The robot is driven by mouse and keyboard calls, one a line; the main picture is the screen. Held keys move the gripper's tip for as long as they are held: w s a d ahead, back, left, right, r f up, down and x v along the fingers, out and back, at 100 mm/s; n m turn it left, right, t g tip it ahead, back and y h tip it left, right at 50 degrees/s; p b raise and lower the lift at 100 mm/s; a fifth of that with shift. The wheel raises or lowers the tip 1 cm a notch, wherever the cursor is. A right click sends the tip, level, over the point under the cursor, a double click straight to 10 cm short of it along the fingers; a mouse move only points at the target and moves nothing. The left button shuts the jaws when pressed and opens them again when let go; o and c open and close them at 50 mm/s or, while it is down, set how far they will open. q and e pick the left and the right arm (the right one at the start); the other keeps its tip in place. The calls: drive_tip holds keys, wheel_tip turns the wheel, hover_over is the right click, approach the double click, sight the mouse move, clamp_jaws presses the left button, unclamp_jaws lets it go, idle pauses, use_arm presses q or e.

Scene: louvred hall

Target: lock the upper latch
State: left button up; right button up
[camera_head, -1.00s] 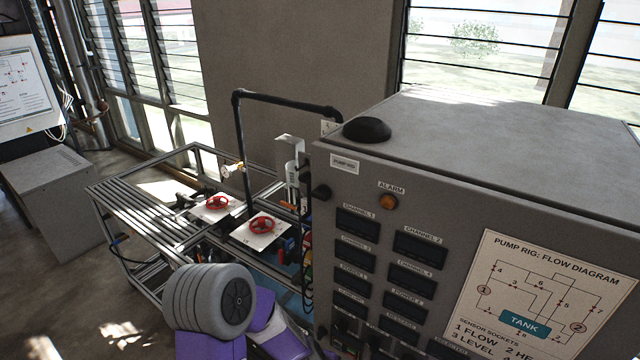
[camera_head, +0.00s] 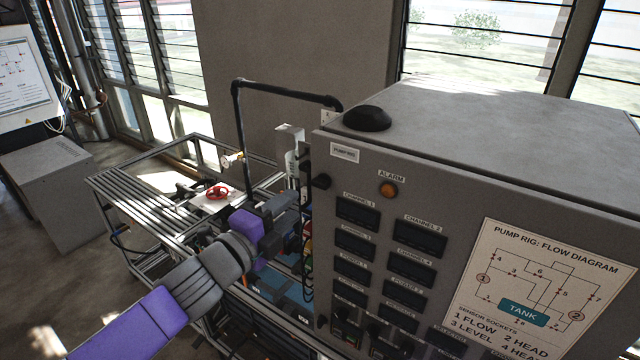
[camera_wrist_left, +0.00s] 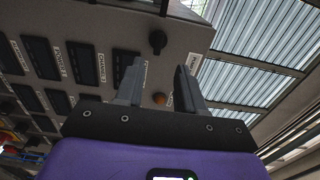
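The upper latch is a small black knob (camera_head: 321,181) on the left edge of the grey cabinet's front, beside the top meters. In the left wrist view the knob (camera_wrist_left: 157,42) shows beyond the fingertips, roughly between their lines and not touched. My left gripper (camera_head: 290,205) is just left of and a little below the knob in the head view. In the wrist view its two fingers (camera_wrist_left: 160,85) stand apart with nothing between them. The latch's exact turn angle is too small to tell. My right gripper is not in view.
The grey cabinet (camera_head: 520,125) fills the right, with an orange alarm lamp (camera_head: 388,190) and several dark meters. Left of it stands a metal pipe rig (camera_head: 145,195) with a red valve wheel (camera_head: 217,193) and a black pipe (camera_head: 285,98). The rig is close to my left arm.

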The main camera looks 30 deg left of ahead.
sight(317, 185)
use_arm(q)
drive_tip(key=w, duration=0.3)
drive_tip(key=w+b, duration=0.1)
drive_tip(key=w, duration=0.2)
drive_tip(key=w+b, duration=0.1)
drive_tip(key=w, duration=0.2)
drive_tip(key=shift+d+f, duration=0.2)
drive_tip(key=shift+d, duration=0.1)
drive_tip(key=shift+r, duration=0.1)
drive_tip(key=shift+w, duration=0.1)
drive_tip(key=shift+w, duration=0.25)
drive_tip(key=shift+s, duration=0.1)
clamp_jaws()
drive_tip(key=shift+r+b, duration=0.1)
drive_tip(key=shift+b, duration=0.2)
idle(0.4)
